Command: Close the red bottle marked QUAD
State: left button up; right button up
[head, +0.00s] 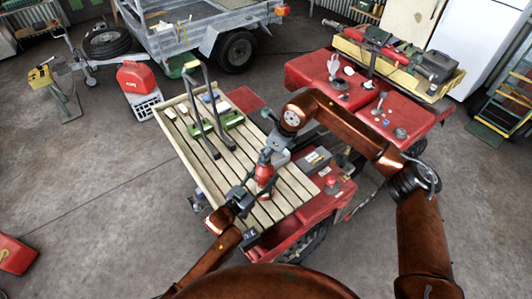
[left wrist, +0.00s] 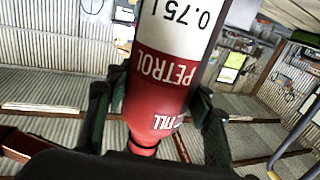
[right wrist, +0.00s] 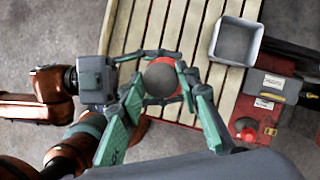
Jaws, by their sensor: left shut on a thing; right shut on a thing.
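The red bottle (head: 264,174) stands over the slatted deck. In the left wrist view it fills the middle (left wrist: 160,75), with a white and red label reading PETROL and 0.75 l; the word QUAD does not show. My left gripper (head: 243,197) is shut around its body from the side. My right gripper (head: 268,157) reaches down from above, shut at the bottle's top. In the right wrist view its fingers (right wrist: 163,88) sit on either side of a round dark grey cap (right wrist: 160,78) with red around it. The fingers hide how the cap sits on the neck.
The slatted deck (head: 185,120) belongs to a red vehicle. Two upright dark bars and small items occupy the deck's far part. A red can (head: 135,77) and trailer stand beyond.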

jog(key=shift+f, duration=0.5)
dwell(0.5)
